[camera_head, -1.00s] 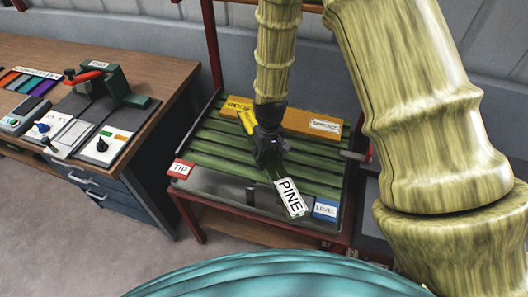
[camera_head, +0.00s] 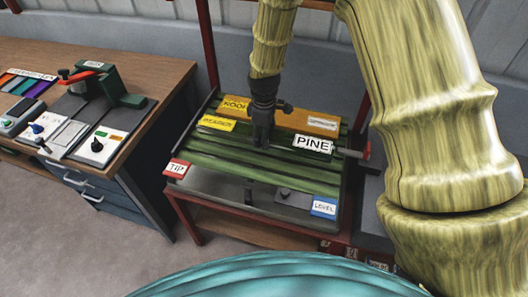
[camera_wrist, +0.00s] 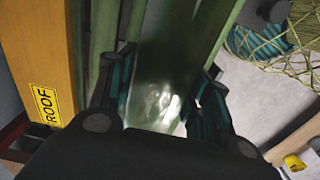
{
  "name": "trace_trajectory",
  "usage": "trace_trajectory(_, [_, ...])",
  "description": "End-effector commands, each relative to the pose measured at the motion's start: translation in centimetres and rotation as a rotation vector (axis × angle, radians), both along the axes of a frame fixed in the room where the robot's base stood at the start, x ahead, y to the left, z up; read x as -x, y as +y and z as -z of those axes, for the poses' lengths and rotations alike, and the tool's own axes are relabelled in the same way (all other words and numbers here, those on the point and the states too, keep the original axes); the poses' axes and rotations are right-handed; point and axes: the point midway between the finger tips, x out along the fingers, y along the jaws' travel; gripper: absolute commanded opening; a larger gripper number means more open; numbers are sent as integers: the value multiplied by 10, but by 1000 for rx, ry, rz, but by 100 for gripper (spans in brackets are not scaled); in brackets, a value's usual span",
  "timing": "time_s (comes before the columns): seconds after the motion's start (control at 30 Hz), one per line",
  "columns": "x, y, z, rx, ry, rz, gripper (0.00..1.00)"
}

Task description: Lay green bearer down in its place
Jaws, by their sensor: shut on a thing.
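The green bearer (camera_head: 285,139) has a white PINE label at its right end and a yellow label at its left end. My gripper (camera_head: 262,143) is shut on it near its middle, over the green slatted rack (camera_head: 225,159). The bearer lies roughly parallel to the slats, just in front of the orange block (camera_head: 280,116). I cannot tell whether it touches the slats. In the wrist view the bearer (camera_wrist: 178,55) runs between the two fingers (camera_wrist: 160,100), with the orange block (camera_wrist: 40,45) to the left.
The rack's red frame has a red TIP plate (camera_head: 177,168) at front left and a blue LEVEL plate (camera_head: 324,207) at front right. A red-tipped lever (camera_head: 366,150) sticks out at right. A wooden bench (camera_head: 150,75) with instruments stands at left.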

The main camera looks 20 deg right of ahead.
Motion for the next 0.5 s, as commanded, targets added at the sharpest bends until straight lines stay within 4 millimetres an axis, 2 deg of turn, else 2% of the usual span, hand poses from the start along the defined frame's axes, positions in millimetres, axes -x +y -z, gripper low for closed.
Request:
trace_trajectory(0.23, [0,0,27,0,1,1,1])
trace_trajectory(0.5, [0,0,39,1,-1,2,1])
